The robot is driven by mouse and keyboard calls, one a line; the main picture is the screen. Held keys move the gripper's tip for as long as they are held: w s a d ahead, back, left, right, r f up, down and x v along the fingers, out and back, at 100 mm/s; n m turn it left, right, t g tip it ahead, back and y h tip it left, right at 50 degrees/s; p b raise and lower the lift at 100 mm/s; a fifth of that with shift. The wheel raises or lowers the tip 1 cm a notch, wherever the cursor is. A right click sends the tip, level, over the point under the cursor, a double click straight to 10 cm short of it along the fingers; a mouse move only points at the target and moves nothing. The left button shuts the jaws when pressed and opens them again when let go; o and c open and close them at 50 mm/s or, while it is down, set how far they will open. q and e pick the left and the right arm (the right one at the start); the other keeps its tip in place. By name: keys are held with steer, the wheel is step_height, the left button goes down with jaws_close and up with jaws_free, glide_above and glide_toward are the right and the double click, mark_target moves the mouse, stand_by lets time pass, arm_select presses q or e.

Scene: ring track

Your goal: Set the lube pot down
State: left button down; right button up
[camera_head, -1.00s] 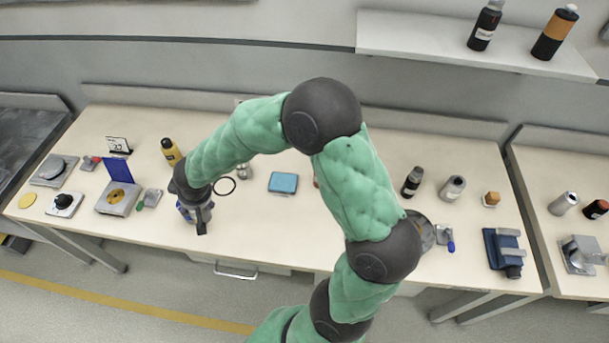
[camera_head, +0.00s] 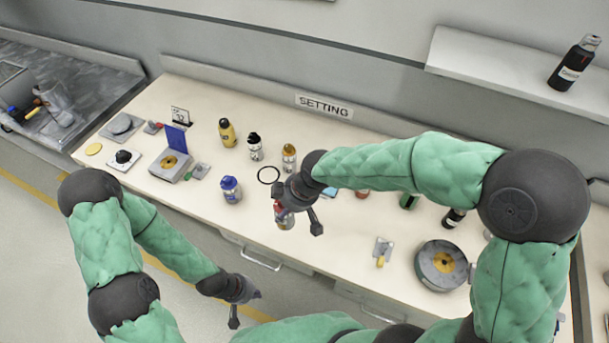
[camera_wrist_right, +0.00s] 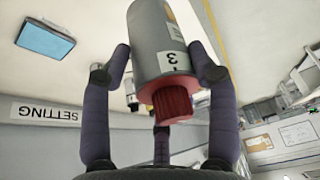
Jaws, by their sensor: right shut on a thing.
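The lube pot, a grey bottle with a red cap (camera_wrist_right: 172,98), is between the fingers of my right gripper (camera_wrist_right: 162,72) in the right wrist view. A numbered white label shows on its side. In the head view my right gripper (camera_head: 300,208) is over the front part of the bench, right of a black ring, and partly hides the pot (camera_head: 283,217). I cannot tell whether the pot touches the bench top. My left gripper (camera_head: 243,303) is low in front of the bench, empty, its fingers apart.
The black ring (camera_head: 268,175) lies close by. A round grey device (camera_head: 441,266) sits to the right. Bare bench top (camera_head: 340,245) lies between.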

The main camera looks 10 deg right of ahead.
steer(key=shift+w+d+f+n+g+b, duration=0.15)
steer(key=shift+w+d+f+n+b, duration=0.35)
steer(key=shift+d+f, duration=1.35)
steer(key=shift+w+d+f+n+g+b, duration=0.1)
steer(key=shift+w+d+f+n+b, duration=0.15)
steer(key=shift+w+d+f+b, duration=1.05)
steer(key=shift+s+d+f+n+g+b, duration=0.15)
steer(key=shift+d+f+n+b, duration=0.25)
steer(key=shift+d+f, duration=1.95)
steer(key=shift+a+f, duration=0.5)
steer(key=shift+f, duration=0.1)
steer(key=o, duration=1.3)
steer(key=shift+r, duration=0.15)
steer(key=p+v, duration=0.2)
steer(key=v, duration=1)
steer(key=shift+d+p, duration=0.15)
steer(key=shift+p, duration=0.25)
